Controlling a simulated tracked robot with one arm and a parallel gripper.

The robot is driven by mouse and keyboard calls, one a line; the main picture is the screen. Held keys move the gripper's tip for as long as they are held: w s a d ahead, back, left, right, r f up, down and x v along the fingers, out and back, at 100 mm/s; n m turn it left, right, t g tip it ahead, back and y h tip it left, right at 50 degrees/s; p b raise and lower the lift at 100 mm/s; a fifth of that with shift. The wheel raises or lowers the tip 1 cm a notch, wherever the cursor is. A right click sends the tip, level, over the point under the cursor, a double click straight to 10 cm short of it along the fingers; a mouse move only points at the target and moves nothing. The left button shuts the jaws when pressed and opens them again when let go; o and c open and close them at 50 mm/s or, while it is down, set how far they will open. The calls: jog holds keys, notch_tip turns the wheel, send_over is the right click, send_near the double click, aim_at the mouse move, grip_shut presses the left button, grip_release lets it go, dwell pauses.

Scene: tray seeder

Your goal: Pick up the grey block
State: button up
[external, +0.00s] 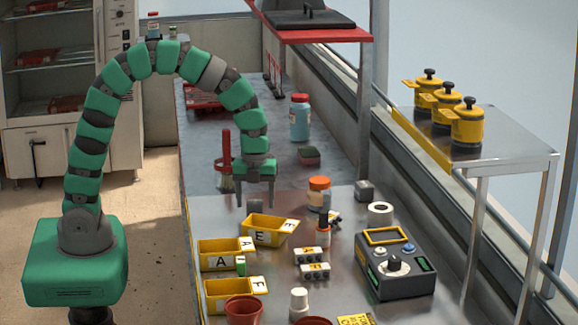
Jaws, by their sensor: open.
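My gripper (255,204) points straight down above the metal worktop, its two fingers spread apart. A small grey block (255,207) shows between the fingertips, just behind the yellow bin marked E. I cannot tell whether the fingers touch it or how far down its sides they reach. A second grey block (365,191), cube-like, stands on the worktop to the right, beside the orange-lidded jar and clear of my gripper.
Yellow bins (266,230) marked with letters stand in front of my gripper. An orange-lidded jar (319,194) is to its right, and a red-handled item (226,160) is close on its left. A control box (395,264) and a white roll (380,212) lie further right.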

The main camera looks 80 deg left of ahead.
jog(key=shift+f, duration=0.95)
jog(key=c, duration=1.1)
jog(key=shift+r, duration=0.1)
jog(key=shift+r+p, duration=0.4)
jog(key=shift+r, duration=1.35)
jog(key=s, duration=0.5)
jog(key=s+r+p, duration=0.1)
jog(key=s, duration=1)
jog(key=shift+d+r+p, duration=0.2)
jog(key=shift+p, duration=0.1)
